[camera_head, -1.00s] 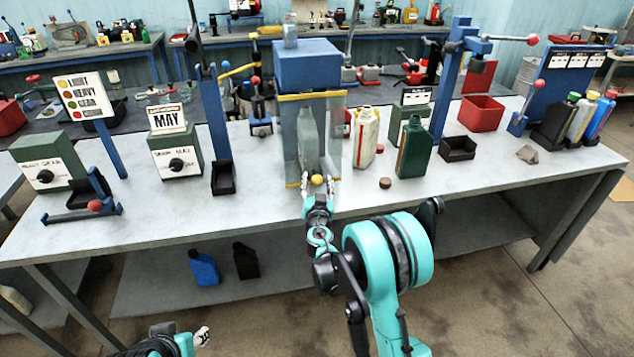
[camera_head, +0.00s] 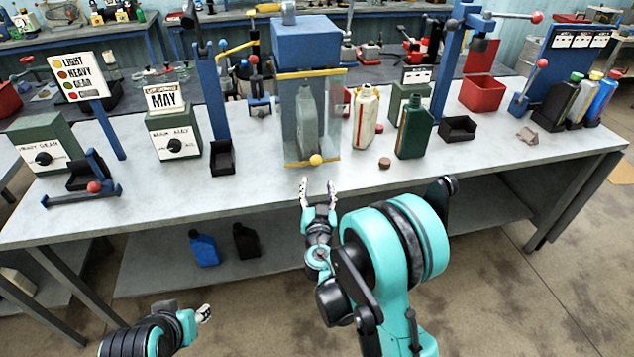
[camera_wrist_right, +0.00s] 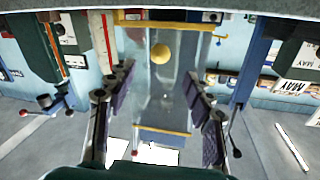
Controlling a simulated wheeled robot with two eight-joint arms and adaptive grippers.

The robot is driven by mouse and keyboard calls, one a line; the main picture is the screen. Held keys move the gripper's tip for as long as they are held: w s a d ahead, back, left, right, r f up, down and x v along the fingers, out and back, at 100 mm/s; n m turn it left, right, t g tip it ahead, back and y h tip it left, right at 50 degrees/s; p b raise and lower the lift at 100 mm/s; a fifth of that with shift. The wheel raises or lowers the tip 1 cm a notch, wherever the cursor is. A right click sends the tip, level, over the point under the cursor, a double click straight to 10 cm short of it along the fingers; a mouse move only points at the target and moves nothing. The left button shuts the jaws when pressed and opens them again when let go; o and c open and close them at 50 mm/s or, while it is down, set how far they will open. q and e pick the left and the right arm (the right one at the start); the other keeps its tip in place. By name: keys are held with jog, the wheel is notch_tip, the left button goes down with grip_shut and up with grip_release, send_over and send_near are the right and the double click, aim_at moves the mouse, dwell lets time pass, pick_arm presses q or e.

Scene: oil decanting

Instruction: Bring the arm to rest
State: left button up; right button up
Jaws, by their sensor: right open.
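My right gripper (camera_head: 318,192) is open and empty, in front of the table's front edge in the head view. Its spread fingers also show in the right wrist view (camera_wrist_right: 160,95), with a clear gap between them. It is apart from the blue cabinet (camera_head: 306,42), which has a clear front panel, yellow bars and a yellow knob (camera_head: 316,159). A grey bottle (camera_head: 306,122) stands inside the cabinet behind the panel. My left gripper (camera_head: 204,313) is low at the bottom left, clear of the table; its fingers are too small and overlapped to judge.
A cream bottle (camera_head: 364,117), a dark green bottle (camera_head: 413,130) and a brown cap (camera_head: 384,163) stand right of the cabinet. Green dial boxes (camera_head: 174,135) and a blue lever stand (camera_head: 93,180) are at left. The table's front strip (camera_head: 250,195) is bare.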

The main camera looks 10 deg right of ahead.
dwell(0.4)
jog(key=s+d+r+g+h, duration=0.1)
jog(key=s+d+r+g, duration=0.1)
jog(key=s+d+g, duration=0.3)
jog(key=s+d+r+g+h, duration=0.15)
jog(key=s+d, duration=0.25)
jog(key=s, duration=0.4)
jog(key=s+a+f+n+g+y, duration=0.2)
jog(key=s+a+y, duration=0.1)
jog(key=s, duration=0.5)
jog(key=s+a+f+n+g+y, duration=0.1)
jog(key=s+a+n+g+y, duration=0.1)
jog(key=s, duration=0.7)
jog(key=shift+s+a+f+y, duration=0.25)
jog(key=shift+a+f+y, duration=0.15)
jog(key=shift+a, duration=0.5)
